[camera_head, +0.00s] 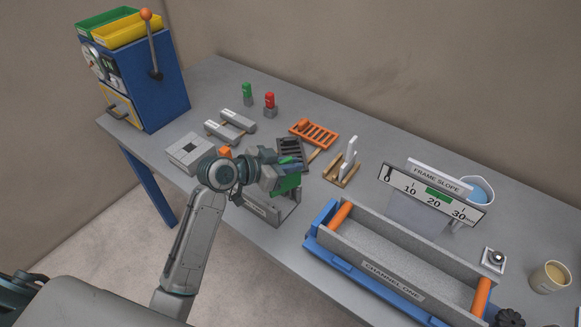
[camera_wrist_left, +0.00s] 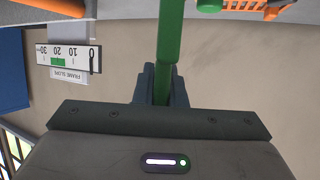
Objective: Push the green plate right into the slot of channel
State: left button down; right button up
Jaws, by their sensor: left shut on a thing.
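My left gripper (camera_head: 280,172) is shut on the green plate (camera_head: 288,184) near the front edge of the table. In the left wrist view the plate (camera_wrist_left: 170,45) is a narrow green strip between the two dark fingers (camera_wrist_left: 161,84). A grey labelled block (camera_head: 262,210) lies below the gripper, partly hidden by it; I cannot tell whether the plate touches it. The long grey trough labelled CHANNEL ONE (camera_head: 392,268) lies to the right in a blue frame with orange end rollers. The plate is apart from this trough. My right gripper is not in view.
A FRAME SLOPE scale (camera_head: 433,195) stands behind the trough. A wooden stand with white plates (camera_head: 346,165), an orange rack (camera_head: 314,133) and a dark rack (camera_head: 290,152) are behind the gripper. A cup (camera_head: 550,277) stands far right. A blue machine (camera_head: 150,90) stands far left.

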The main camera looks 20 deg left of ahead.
pick_arm(q)
notch_tip(320, 180, down, 2)
jog(key=shift+s+p, duration=0.1)
jog(key=shift+p, duration=0.35)
jog(key=shift+f+b, duration=0.3)
jog(key=shift+f, duration=0.2)
jog(key=c, duration=1.5)
grip_release()
jog(key=shift+r, duration=0.15)
jog(key=shift+r+p, duration=0.3)
jog(key=shift+p, duration=0.05)
jog(key=b+v, duration=0.4)
jog(key=v, duration=0.8)
jog(key=shift+f, duration=0.15)
